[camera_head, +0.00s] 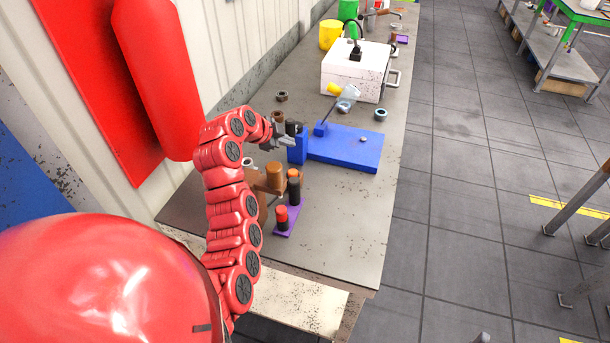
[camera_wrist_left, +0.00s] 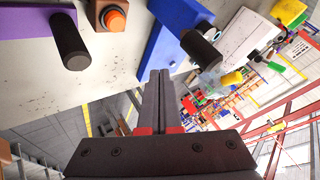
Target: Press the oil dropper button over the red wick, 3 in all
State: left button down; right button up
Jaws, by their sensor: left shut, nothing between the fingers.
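My left gripper (camera_head: 288,138) is shut and empty beside the left end of a blue fixture; its closed fingers (camera_wrist_left: 158,88) also show in the left wrist view. A brown block with an orange round top (camera_head: 274,174) stands nearer me. An orange button (camera_wrist_left: 114,19) on a brown block shows in the wrist view, apart from the fingers. A red-topped black cylinder (camera_head: 282,214) stands on a purple base (camera_head: 291,222). A black cylinder with an orange top (camera_head: 294,182) stands just behind it. I cannot tell which part is the wick. My right gripper is not in view.
The blue fixture (camera_head: 345,150) lies on the grey bench, with a black cylinder (camera_wrist_left: 200,50) at its end. A white box (camera_head: 354,70), a yellow cup (camera_head: 330,35) and loose nuts (camera_head: 282,96) are farther back. The bench's front right is clear.

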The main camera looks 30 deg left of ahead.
pick_arm(q)
jog(key=shift+f, duration=0.15)
send_over(289, 173)
notch_tip(289, 173, down, 5)
jog(key=shift+d+f+p, duration=0.1)
jog(key=shift+f+p, duration=0.1)
jog(key=shift+p, duration=0.25)
notch_tip(289, 173, down, 3)
jog(key=b, duration=0.2)
jog(key=shift+r+b, duration=0.15)
jog(key=shift+b, duration=0.2)
jog(key=shift+f+b, duration=0.3)
jog(key=shift+r, duration=0.1)
dwell(1.1)
